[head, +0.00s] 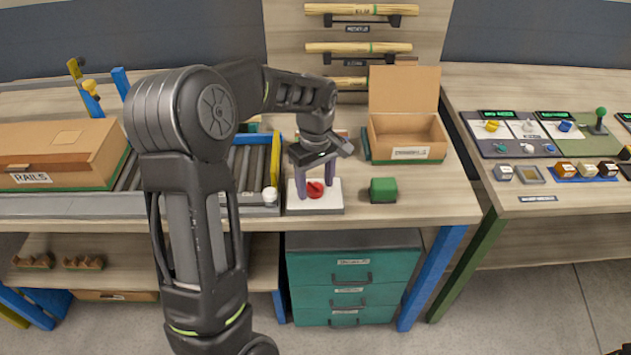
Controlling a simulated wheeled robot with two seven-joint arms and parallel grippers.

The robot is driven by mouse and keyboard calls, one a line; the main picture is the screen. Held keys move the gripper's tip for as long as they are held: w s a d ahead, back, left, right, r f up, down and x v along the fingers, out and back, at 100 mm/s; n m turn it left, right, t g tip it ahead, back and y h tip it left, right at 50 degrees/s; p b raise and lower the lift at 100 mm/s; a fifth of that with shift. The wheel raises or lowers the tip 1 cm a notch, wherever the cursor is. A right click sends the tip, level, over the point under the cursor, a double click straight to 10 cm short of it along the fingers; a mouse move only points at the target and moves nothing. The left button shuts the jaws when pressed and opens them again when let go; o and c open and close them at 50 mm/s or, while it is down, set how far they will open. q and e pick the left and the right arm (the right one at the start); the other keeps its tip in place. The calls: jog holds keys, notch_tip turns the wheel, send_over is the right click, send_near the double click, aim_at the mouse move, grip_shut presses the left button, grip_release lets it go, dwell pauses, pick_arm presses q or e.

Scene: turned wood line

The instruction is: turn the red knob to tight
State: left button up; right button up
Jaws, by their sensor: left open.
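The red knob (315,189) sits on a white base block (325,208) near the front edge of the wooden table. My left gripper (315,184) points down over the base, with its two purple-grey fingers apart. One finger is on each side of the knob as seen in the head view. I cannot tell whether the fingers touch it. The knob's markings are too small to read. My right gripper is not in view.
A green block (383,190) stands right of the base. An open cardboard box (407,133) is behind it. A roller conveyor (245,170) lies left. Teal drawers (352,275) are below. A control panel (530,134) is on the right table.

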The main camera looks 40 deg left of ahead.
pick_arm(q)
jog(key=shift+f, duration=0.1)
jog(key=shift+c, duration=0.6)
grip_shut()
